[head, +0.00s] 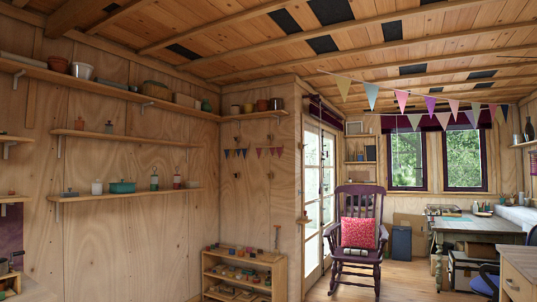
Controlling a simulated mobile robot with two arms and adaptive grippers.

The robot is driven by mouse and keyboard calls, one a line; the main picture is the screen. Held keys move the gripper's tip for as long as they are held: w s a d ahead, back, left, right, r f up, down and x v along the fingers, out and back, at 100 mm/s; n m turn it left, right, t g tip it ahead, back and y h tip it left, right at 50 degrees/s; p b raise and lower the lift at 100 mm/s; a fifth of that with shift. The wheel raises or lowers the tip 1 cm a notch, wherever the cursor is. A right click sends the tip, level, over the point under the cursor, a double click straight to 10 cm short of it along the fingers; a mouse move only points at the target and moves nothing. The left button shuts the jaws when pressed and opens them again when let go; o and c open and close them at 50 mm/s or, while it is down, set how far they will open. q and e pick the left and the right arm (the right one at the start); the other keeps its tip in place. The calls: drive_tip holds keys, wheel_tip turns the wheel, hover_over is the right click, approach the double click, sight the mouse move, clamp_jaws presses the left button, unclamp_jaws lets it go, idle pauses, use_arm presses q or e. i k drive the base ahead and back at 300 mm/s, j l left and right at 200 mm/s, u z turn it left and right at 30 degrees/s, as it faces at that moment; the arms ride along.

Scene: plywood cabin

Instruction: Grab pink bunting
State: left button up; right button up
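Neither of my grippers shows in the head view.
A purple rocking chair (356,208) with a pink cushion (358,233) stands to the right. Long wall shelves (130,195) line the left wall. A worktable (475,225) stands at the right.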

sight(280, 148)
drive_tip(key=i, duration=5.8)
drive_tip(key=j+u, duration=0.05)
drive_tip(key=j, duration=0.1)
